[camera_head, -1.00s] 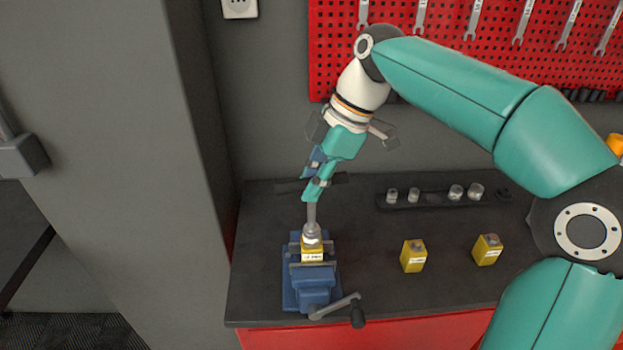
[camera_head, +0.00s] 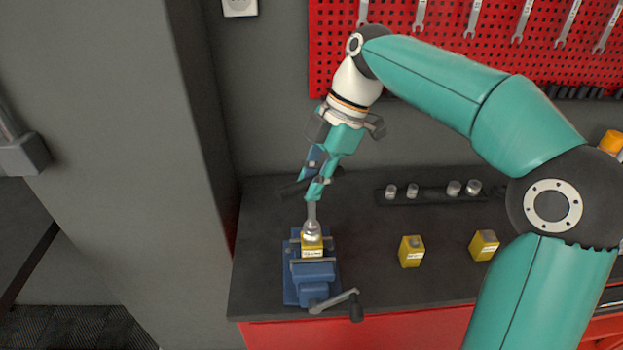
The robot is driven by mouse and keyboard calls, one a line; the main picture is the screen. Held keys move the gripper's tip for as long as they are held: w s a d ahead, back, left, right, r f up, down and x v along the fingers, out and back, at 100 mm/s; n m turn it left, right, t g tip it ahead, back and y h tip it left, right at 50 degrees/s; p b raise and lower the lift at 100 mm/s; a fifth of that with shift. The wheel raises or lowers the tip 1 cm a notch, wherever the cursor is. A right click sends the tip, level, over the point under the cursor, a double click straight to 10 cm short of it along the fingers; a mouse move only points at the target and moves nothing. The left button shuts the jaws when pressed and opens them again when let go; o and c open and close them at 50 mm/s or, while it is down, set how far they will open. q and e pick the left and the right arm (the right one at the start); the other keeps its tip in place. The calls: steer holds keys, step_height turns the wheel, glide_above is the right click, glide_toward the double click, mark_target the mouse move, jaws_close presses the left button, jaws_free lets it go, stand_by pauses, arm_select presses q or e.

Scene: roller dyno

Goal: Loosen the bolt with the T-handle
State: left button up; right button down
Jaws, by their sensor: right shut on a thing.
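A T-handle (camera_head: 311,215) stands upright with its socket end down on a yellow block (camera_head: 312,252); the bolt is hidden under the socket. The block is held in a blue vise (camera_head: 313,280) on the dark bench top. My right gripper (camera_head: 317,185) comes from above and is shut on the T-handle's dark crossbar, which shows at its left side. The left gripper is not in view.
Two more yellow blocks (camera_head: 411,251) (camera_head: 484,245) stand on the bench (camera_head: 375,290) to the right. A dark rail with several sockets (camera_head: 430,194) lies behind them. The vise's crank (camera_head: 336,301) sticks out at the front. A grey pillar (camera_head: 100,120) stands close on the left.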

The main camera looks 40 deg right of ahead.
steer(key=shift+r+n+g+p, duration=0.15)
steer(key=shift+n+g+p, duration=0.15)
steer(key=shift+n+p, duration=0.25)
steer(key=shift+n, duration=0.65)
steer(key=shift+p, duration=0.3)
steer(key=shift+n+g+p, duration=0.45)
steer(key=shift+n+g, duration=0.05)
steer(key=shift+n+p, duration=0.45)
steer(key=shift+n, duration=0.15)
steer(key=shift+n+g, duration=0.3)
